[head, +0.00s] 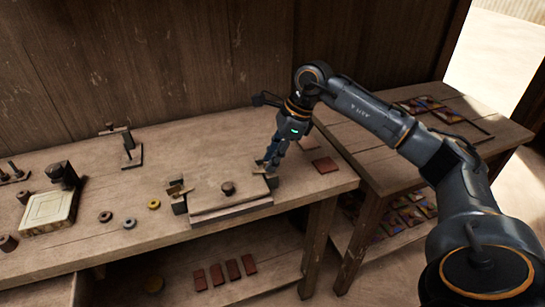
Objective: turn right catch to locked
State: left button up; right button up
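The tile press (222,205) is a low wooden box with a flat lid and a round dark knob (228,188) on top. It sits near the front edge of the workbench. The left catch (178,191) is a small brass-coloured piece on a dark block at the press's left end. My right gripper (268,163) points down at the press's right end, with its fingertips at the right catch (259,170). The fingers cover most of that catch, so its turn is hard to read. I cannot tell whether they are closed on it. My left gripper is out of view.
Reddish tiles (325,165) lie right of the press. Several rings (129,224), a pale square plate on a dark stand (48,210) and a small metal stand (131,152) are on the left. A side table (380,165) adjoins at right. Bench space behind the press is clear.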

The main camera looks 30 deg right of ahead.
jog(key=v, duration=1.2)
dwell(0.5)
